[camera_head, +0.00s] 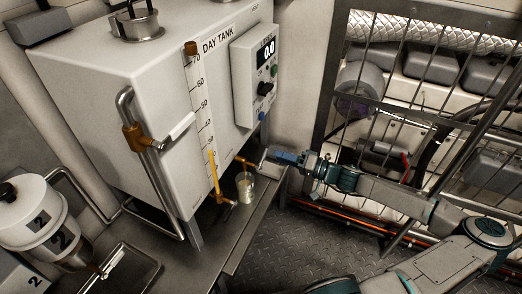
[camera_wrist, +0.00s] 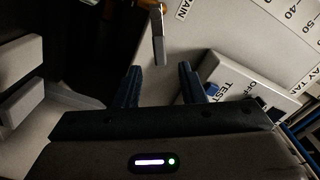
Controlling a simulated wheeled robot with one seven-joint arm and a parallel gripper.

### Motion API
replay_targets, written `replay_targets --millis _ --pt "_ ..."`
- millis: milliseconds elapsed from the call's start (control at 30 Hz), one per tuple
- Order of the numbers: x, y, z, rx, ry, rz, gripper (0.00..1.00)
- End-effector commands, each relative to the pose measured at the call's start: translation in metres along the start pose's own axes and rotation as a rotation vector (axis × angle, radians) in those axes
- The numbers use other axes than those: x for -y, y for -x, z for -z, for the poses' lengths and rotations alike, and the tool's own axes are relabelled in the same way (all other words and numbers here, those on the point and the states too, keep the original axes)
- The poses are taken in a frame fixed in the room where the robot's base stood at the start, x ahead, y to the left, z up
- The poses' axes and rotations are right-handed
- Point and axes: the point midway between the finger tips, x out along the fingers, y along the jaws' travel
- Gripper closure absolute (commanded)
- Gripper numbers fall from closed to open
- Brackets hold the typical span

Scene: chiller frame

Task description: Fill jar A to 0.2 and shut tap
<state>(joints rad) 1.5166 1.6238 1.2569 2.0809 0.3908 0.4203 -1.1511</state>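A small clear jar (camera_head: 245,190) stands on the metal shelf under the day tank's brass tap (camera_head: 240,160). Something pale shows inside or on it; I cannot read a letter or tell its level. The tap's grey lever (camera_wrist: 158,38) lies just ahead of my fingertips in the wrist view, roughly in line with the gap between them. My gripper (camera_head: 270,156) is beside the tap, to its right, in the head view. In the wrist view my gripper (camera_wrist: 158,78) is open, with nothing seen between its fingers. Whether the tap is open or shut is unclear.
The white day tank (camera_head: 130,100) has a level scale (camera_head: 203,110) and a control box (camera_head: 255,75) reading 0.0. A second brass valve (camera_head: 225,201) sits low near the jar. A barred cage (camera_head: 400,110) stands right. A white canister marked 2 (camera_head: 35,210) stands left.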

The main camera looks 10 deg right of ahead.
Motion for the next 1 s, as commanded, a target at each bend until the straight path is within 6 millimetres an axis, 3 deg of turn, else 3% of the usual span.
replay_targets --millis 200,400,833,967,1000 --pt "0.000 -0.046 -0.001 0.002 -0.001 0.004 0.64" --pt "0.000 -0.072 0.000 0.000 0.001 0.001 0.64" --pt "0.000 -0.081 0.000 -0.001 0.000 0.000 0.64" --pt "0.000 -0.081 0.000 0.000 0.000 0.000 0.97" --pt "0.000 -0.081 0.000 0.000 0.000 0.000 1.00"
